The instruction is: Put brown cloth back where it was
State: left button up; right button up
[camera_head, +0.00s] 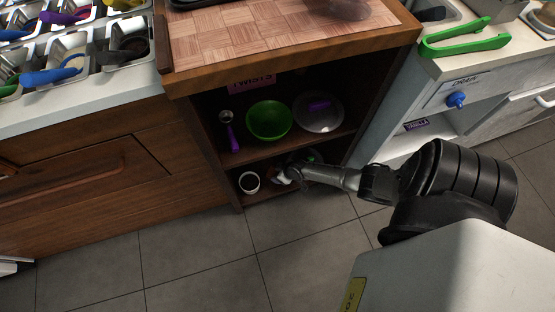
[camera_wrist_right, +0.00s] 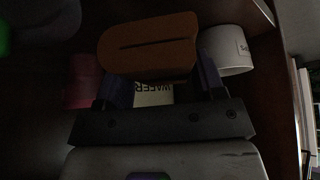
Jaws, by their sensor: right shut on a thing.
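My right arm reaches into the lower shelf of the wooden cabinet (camera_head: 222,168). My right gripper (camera_head: 283,177) is down on that shelf and small in the head view. In the right wrist view, its fingers (camera_wrist_right: 160,82) are shut on an orange-brown folded piece with a dark slit, which looks like the brown cloth (camera_wrist_right: 150,45). Whether the cloth touches the shelf board cannot be told. My left gripper is not in view.
A white cup (camera_head: 249,182) stands left of the gripper on the lower shelf. A white container (camera_wrist_right: 228,50), a red item (camera_wrist_right: 82,88) and a "WAFER" label (camera_wrist_right: 153,93) are close by. The upper shelf holds a green bowl (camera_head: 269,120), a plate (camera_head: 318,114) and a purple scoop (camera_head: 231,137).

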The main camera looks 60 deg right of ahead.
jog(key=shift+w+d+f, duration=0.1)
jog(key=shift+w+f, duration=0.2)
jog(key=shift+w, duration=0.1)
jog(key=shift+w+a+f+b, duration=0.2)
jog(key=shift+f+b, duration=0.15)
jog(key=shift+b, duration=0.15)
notch_tip(320, 180, down, 3)
jog(key=b, duration=0.3)
jog(key=shift+s+d+f, duration=0.15)
jog(key=shift+f, duration=0.05)
jog(key=shift+r, duration=0.1)
jog(key=o, duration=1.2)
